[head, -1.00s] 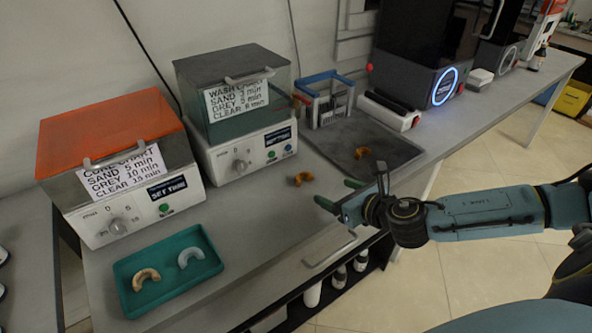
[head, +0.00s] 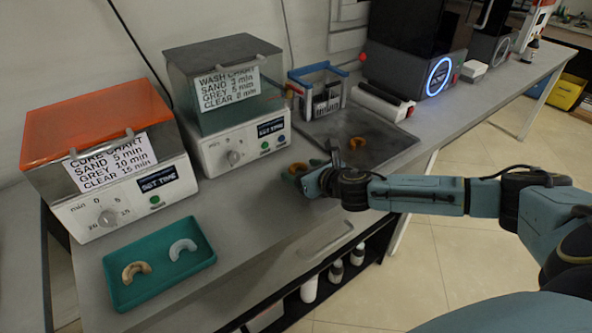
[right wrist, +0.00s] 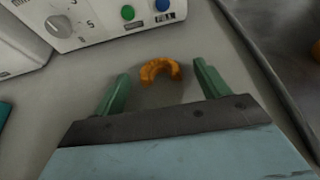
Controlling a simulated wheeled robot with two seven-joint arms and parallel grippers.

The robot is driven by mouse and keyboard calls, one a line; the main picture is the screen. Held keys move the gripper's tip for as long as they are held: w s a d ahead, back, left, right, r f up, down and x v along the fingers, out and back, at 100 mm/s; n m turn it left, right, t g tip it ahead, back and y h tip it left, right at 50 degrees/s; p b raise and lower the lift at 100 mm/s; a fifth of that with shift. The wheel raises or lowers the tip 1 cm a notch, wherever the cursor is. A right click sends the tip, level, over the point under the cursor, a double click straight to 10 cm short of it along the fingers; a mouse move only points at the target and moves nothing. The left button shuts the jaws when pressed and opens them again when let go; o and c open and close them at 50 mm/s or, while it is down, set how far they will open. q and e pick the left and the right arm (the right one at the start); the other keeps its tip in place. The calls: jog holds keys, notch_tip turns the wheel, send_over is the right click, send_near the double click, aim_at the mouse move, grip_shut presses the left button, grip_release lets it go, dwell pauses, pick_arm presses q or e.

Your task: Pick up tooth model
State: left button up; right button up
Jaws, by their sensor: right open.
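An orange, arch-shaped tooth model (right wrist: 160,70) lies on the grey bench between the two green fingers of my right gripper (right wrist: 158,88), just beyond their tips in the right wrist view. In the head view the same model (head: 298,167) is partly hidden by the right gripper (head: 308,172), which is open and holds nothing. Another orange model (head: 357,143) lies on the dark mat. A tan model (head: 136,271) and a pale grey model (head: 183,249) lie in the teal tray. My left gripper is not in view.
A wash unit (head: 236,150) with a clear lid stands behind the model, close to the gripper. A curing unit (head: 105,215) with an orange lid stands left. The dark mat (head: 385,150) and a blue-rimmed basket (head: 318,98) are to the right.

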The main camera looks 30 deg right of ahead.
jog(key=shift+c, duration=0.4)
jog(key=c, duration=1)
jog(key=shift+o, duration=0.2)
